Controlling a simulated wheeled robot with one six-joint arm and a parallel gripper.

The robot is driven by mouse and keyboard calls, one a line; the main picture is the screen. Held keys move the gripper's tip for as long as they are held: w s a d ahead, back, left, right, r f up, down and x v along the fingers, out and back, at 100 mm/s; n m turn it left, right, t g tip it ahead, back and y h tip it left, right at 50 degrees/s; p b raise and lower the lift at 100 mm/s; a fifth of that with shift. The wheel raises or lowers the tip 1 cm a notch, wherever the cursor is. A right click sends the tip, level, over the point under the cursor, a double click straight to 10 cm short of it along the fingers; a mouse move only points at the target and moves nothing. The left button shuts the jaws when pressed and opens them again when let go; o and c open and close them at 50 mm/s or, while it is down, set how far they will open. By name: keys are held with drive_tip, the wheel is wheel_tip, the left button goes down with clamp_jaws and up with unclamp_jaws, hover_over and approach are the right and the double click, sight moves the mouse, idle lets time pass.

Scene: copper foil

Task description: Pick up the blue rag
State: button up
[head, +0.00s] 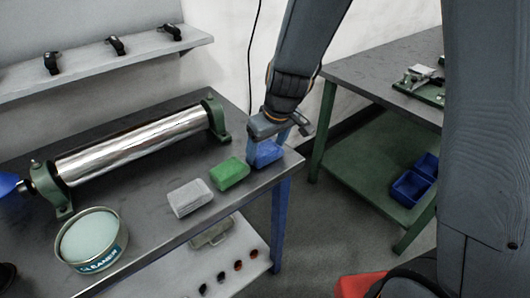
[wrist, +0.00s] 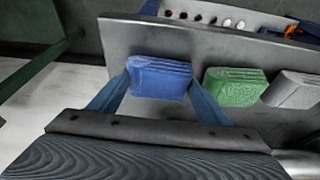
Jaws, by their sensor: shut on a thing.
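The blue rag (head: 268,153) is a folded block at the right end of the grey workbench (head: 150,208). My gripper (head: 264,150) reaches down over it from above. In the wrist view, the blue rag (wrist: 160,78) sits between the two blue fingers of my gripper (wrist: 158,88), one at each side, and they are shut on it. It is at or just above the bench top; I cannot tell whether it touches. A green rag (head: 230,173) and a grey rag (head: 190,197) lie to its left in a row, apart from it.
A shiny roller (head: 130,145) in green stands lies along the back of the bench. A round cleaner tin (head: 91,240) stands at the front left. A green-framed table (head: 375,78) with blue bins (head: 410,188) on its lower shelf stands to the right, across a gap.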

sight(265, 150)
wheel_tip(265, 150, up, 10)
idle(0.6)
